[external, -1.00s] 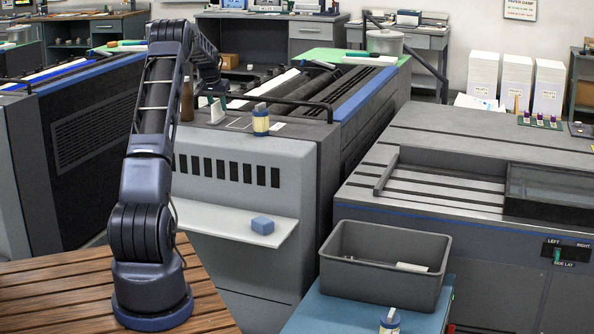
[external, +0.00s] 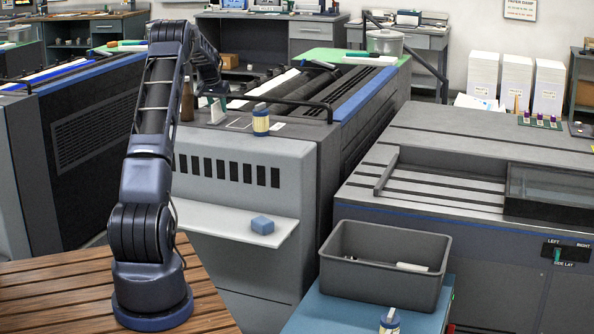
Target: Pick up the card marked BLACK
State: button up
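My gripper (external: 217,108) points down over the near end of the grey press top, left of a cream-and-blue jar (external: 261,121). Its fingers are small here and partly merge with what is behind them, so I cannot tell whether they are open or shut. A small white card (external: 278,127) lies on the press top just right of the jar. A pale outlined patch or card (external: 240,124) lies flat between my gripper and the jar. No lettering is legible on either, so I cannot tell which is marked BLACK.
A brown bottle (external: 187,101) stands close to the left of my gripper. A dark rail (external: 290,101) crosses the press behind the jar. A grey bin (external: 385,278) stands at the front right.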

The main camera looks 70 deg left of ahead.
grip_shut()
